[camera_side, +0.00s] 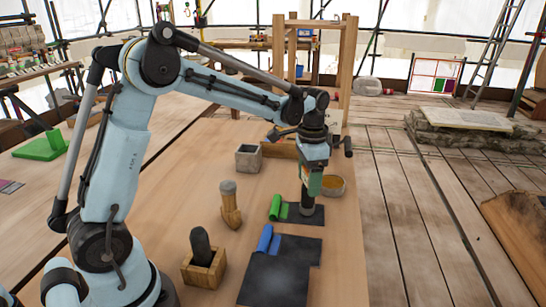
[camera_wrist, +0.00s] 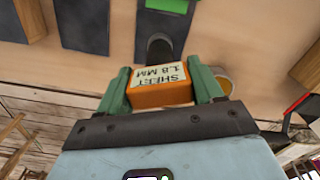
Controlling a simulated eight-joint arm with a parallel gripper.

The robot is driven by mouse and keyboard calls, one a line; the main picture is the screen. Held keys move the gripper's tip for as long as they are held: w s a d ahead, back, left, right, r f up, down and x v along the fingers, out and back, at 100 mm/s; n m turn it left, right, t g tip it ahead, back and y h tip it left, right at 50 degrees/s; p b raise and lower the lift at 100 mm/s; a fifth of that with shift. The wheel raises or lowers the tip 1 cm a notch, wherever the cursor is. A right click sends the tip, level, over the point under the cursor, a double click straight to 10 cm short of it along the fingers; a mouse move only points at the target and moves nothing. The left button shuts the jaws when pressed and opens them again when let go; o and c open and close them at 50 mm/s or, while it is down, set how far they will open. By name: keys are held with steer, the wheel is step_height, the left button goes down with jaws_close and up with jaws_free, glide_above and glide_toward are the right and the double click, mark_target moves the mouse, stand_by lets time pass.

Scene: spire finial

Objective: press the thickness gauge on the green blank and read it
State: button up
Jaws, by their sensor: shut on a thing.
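The green blank (camera_side: 310,217) is a small dark sheet flat on the bench with a green strip at its left end. My gripper (camera_wrist: 163,87) is shut on the orange thickness gauge (camera_wrist: 160,98). Its label reads "SHEET 1.8 MM", upside down in the picture. The gauge's dark foot (camera_wrist: 158,48) is over the dark sheet and appears to rest on it. The side view also shows the foot (camera_side: 307,204) down there.
A larger dark sheet (camera_side: 275,280) with a blue strip and blue roll (camera_side: 264,238) lies nearer. A wooden tool (camera_side: 230,205), a wooden block (camera_side: 204,270) with a dark rounded top, a grey box (camera_side: 248,158) and a round yellowish dish (camera_side: 333,186) stand nearby.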

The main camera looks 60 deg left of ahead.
steer(key=shift+f, duration=0.35)
stand_by(1.1)
steer(key=shift+r, duration=2.55)
steer(key=shift+f, duration=0.15)
steer(key=shift+f, duration=2.15)
steer(key=o, duration=1.3)
steer(key=shift+o, duration=0.2)
